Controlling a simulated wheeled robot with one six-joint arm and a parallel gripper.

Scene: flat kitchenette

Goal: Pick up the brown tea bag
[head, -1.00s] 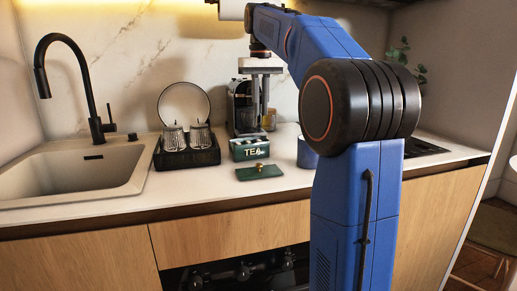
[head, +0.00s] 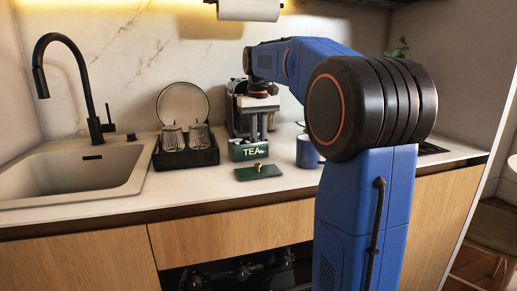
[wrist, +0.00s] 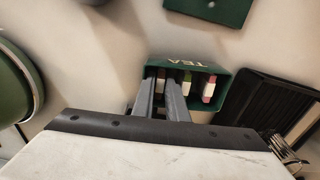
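The green tea box (head: 248,152) stands open on the counter, marked TEA. In the wrist view the tea box (wrist: 222,86) shows several upright tea bags. The brown tea bag (wrist: 161,80) is in the left part, beside a green-topped bag (wrist: 186,83) and a reddish bag (wrist: 209,88). My gripper (wrist: 160,88) points down into the box. Its fingers are apart, one on each side of the brown bag's visible top; contact cannot be told. In the head view my gripper (head: 258,134) is just above the box, and the bags are hidden.
The green lid (head: 259,172) with a gold knob lies in front of the box. A blue mug (head: 307,152) stands close on the right, a dark tray (head: 185,157) with glasses on the left. A coffee machine (head: 236,100) is behind. The front counter is clear.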

